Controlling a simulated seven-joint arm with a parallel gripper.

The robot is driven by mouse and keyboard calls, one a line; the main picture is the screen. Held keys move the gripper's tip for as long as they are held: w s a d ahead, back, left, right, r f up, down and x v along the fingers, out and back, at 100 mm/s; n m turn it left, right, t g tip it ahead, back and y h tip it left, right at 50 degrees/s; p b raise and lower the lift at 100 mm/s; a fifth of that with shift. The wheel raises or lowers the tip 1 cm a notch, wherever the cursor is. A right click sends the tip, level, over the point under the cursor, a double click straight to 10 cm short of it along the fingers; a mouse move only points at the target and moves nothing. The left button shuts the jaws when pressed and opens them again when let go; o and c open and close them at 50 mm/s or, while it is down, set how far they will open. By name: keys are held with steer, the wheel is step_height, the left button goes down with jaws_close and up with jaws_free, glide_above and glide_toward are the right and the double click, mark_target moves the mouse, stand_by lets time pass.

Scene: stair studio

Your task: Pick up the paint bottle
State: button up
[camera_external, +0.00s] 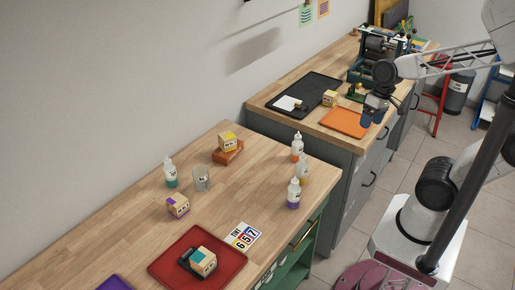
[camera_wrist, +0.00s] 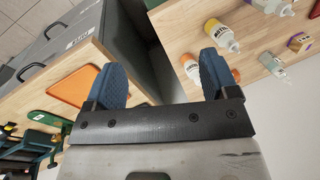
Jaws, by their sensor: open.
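Several white paint bottles with coloured bottoms stand upright on the near wooden table. In the external view an orange one (camera_external: 297,148), a yellowish one (camera_external: 302,169) and a purple one (camera_external: 293,194) stand near the right edge, and a teal one (camera_external: 169,174) stands farther left. In the wrist view a bottle with a yellow-orange bottom (camera_wrist: 222,37) shows beyond the right finger, with another bottle (camera_wrist: 273,6) at the top edge. My gripper (camera_external: 373,115) is open and empty, high beside the far bench and apart from every bottle. Its blue fingers show in the wrist view (camera_wrist: 162,77).
The far bench holds a black tray (camera_external: 312,85), an orange mat (camera_external: 343,122) and a press (camera_external: 380,50). On the near table are stamp blocks (camera_external: 178,206), a glass (camera_external: 201,180), a red tray (camera_external: 166,264) and a number card (camera_external: 243,237). The table's middle is mostly clear.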

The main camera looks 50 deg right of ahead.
steer(key=w+a+f+m+g+y, duration=0.1)
steer(key=w+a+f+m+y, duration=0.2)
steer(key=a+f+m+y, duration=0.45)
steer(key=w+a+f+m+t+y, duration=0.2)
steer(key=w+f+m+t+y, duration=0.3)
steer(key=w+m+t, duration=0.4)
steer(key=shift+w+a+m+t, duration=0.4)
steer(key=shift+m+t, duration=0.1)
steer(key=shift+m, duration=2.35)
steer(key=shift+f, duration=0.1)
glide_toward(302, 167)
steer(key=w+f, duration=0.2)
steer(key=f, duration=0.1)
steer(key=shift+w+a+f, duration=0.1)
steer(key=shift+f, duration=0.15)
steer(key=shift+x, duration=1.3)
steer(key=shift+a, duration=0.1)
